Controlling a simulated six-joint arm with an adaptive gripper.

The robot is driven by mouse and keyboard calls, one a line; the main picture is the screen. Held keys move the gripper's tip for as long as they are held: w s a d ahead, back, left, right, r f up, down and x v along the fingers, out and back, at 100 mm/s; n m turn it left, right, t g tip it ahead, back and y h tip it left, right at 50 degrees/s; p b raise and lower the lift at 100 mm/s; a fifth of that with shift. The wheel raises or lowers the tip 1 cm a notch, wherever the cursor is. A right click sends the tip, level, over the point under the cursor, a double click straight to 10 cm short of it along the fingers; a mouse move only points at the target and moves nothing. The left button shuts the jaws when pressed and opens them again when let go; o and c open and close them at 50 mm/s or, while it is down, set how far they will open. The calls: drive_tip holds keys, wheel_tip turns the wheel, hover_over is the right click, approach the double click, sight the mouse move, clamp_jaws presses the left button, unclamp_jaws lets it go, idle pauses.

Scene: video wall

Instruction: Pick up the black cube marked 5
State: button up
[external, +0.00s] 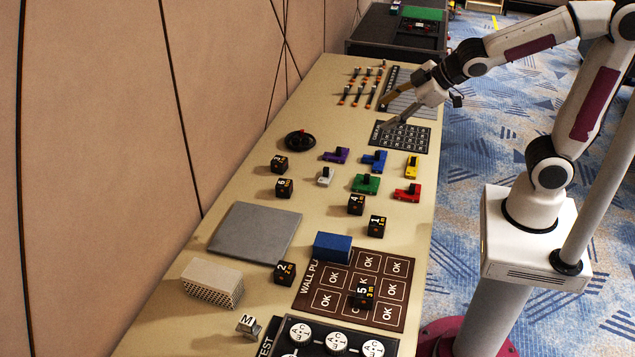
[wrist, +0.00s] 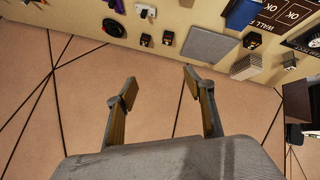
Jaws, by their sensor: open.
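The black cube marked 5 (external: 363,296) sits on the brown wall plan board (external: 325,301), near its front right part in the external view. I cannot make it out in the wrist view. My gripper (external: 383,116) is open and empty at the far end of the table, above the area of the dark label grid, well away from the cube. In the wrist view my gripper (wrist: 158,88) shows two spread fingers with nothing between them, against the tan wall.
Other black cubes marked 2 (external: 285,273), 1 (external: 377,226) and 4 (external: 356,205) stand nearby. A grey plate (external: 255,232), a perforated block (external: 213,283) and several coloured parts lie around.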

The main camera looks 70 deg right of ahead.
drive_tip(key=w+a+f+n+t+y, duration=0.1)
drive_tip(key=w+a+f+n+y, duration=0.35)
drive_tip(key=w, duration=0.65)
drive_tip(key=w+a+f+n+g+y, duration=0.1)
drive_tip(key=w+a+f+n+y, duration=0.2)
drive_tip(key=a+f, duration=0.7)
drive_tip(key=n+g+y, duration=0.7)
drive_tip(key=g+y, duration=0.1)
drive_tip(key=g, duration=0.2)
approach(365, 290)
drive_tip(key=x, duration=0.3)
drive_tip(key=r+x, duration=0.1)
drive_tip(key=x, duration=0.1)
drive_tip(key=shift+a, duration=0.3)
drive_tip(key=shift+d+f, duration=0.1)
drive_tip(key=shift+f, duration=0.35)
